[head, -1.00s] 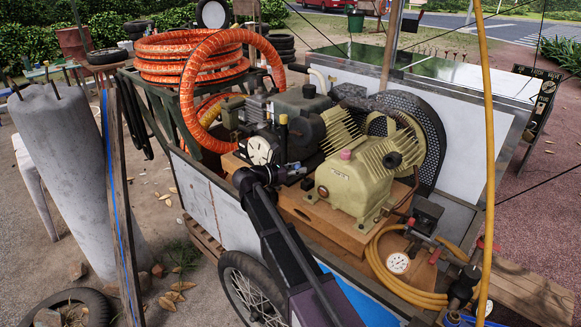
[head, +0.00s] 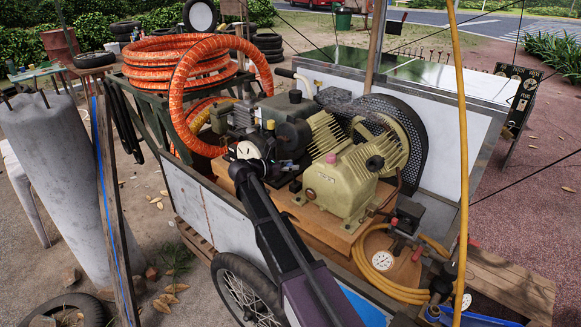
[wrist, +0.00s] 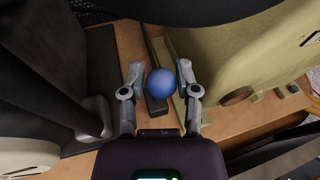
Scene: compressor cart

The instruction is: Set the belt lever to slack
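The belt lever shows in the wrist view as a round blue knob (wrist: 160,83) on a dark flat bar (wrist: 157,106) above the wooden deck. My gripper (wrist: 160,72) is open, with one finger on each side of the knob. The gaps between fingers and knob look narrow, and I cannot tell whether either finger touches it. My arm and these machines hide most of the lever there.
The cream casing is close to the right of my fingers, and a dark machine body (wrist: 45,85) is to the left. The perforated belt guard (head: 419,150) stands behind the motor. A yellow hose (head: 463,130) hangs in front at the right. Orange hose coils (head: 172,65) lie at the back left.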

